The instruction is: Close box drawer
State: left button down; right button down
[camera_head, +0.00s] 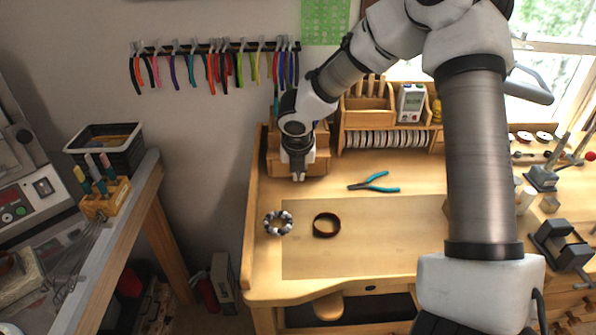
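A small wooden box (319,157) stands at the back left of the wooden workbench, against its raised side. Its low front faces the bench top. My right gripper (298,178) points down just in front of the box and covers the middle of it. Its fingertips are close together, with nothing seen between them. I cannot tell whether it touches the box, or how far the drawer stands out. My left gripper is not in view.
Blue-handled pliers (375,183), a dark ring (326,225) and a beaded bracelet (278,223) lie on the workbench (420,185). A wooden organizer (366,112) stands right of the box. My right arm crosses above the bench's right half. The front middle is clear.

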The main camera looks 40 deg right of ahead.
jog(key=shift+w+d+r, duration=0.15)
jog(key=shift+w+r, duration=0.15)
jog(key=shift+r, duration=0.4)
jog(key=r, duration=0.2)
jog(key=shift+s+r, duration=0.2)
jog(key=shift+r, duration=0.15)
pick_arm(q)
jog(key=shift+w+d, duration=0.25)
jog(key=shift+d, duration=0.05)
pick_arm(e)
jog(key=s+a+v, duration=0.1)
jog(key=v, duration=0.7)
jog(key=shift+f, duration=0.2)
jog(key=shift+a, duration=0.1)
